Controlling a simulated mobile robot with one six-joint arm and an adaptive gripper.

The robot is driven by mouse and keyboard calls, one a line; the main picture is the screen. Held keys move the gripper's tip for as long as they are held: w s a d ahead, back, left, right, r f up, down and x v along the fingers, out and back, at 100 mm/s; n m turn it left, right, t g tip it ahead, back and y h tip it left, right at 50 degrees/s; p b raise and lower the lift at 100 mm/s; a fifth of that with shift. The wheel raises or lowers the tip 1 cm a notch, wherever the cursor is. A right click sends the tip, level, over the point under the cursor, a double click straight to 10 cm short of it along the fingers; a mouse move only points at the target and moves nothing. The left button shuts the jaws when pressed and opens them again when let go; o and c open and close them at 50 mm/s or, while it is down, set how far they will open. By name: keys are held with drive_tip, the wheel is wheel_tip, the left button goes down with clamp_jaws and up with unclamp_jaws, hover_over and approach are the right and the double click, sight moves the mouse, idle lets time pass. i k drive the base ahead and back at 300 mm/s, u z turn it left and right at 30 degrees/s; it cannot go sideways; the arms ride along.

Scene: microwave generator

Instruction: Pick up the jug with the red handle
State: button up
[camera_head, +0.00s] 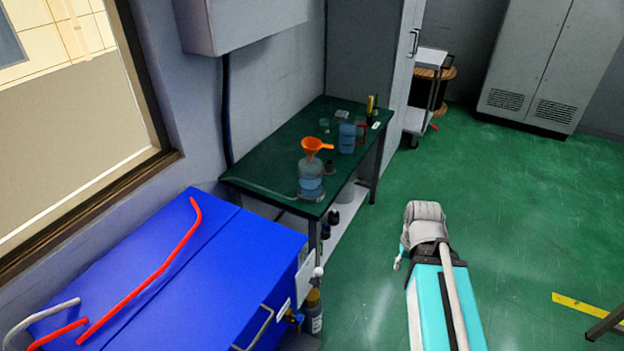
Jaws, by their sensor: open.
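The jug (347,138) is a clear bluish vessel with a red handle on its right side. It stands upright toward the far right part of the green table (262,166). Part of my arm shows at the lower right, over the floor and well apart from the jug and the table. My gripper's fingers cannot be made out in this view.
A clear container (311,179) with an orange funnel (316,146) on top stands at the table's front. Small bottles stand behind the jug. A blue cabinet (160,275) with red rods is at left. A trolley (420,118) stands behind. Green floor is open at right.

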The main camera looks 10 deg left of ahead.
sight(352, 137)
drive_tip(key=z, duration=0.5)
drive_tip(key=i, duration=1.75)
drive_tip(key=u, duration=0.5)
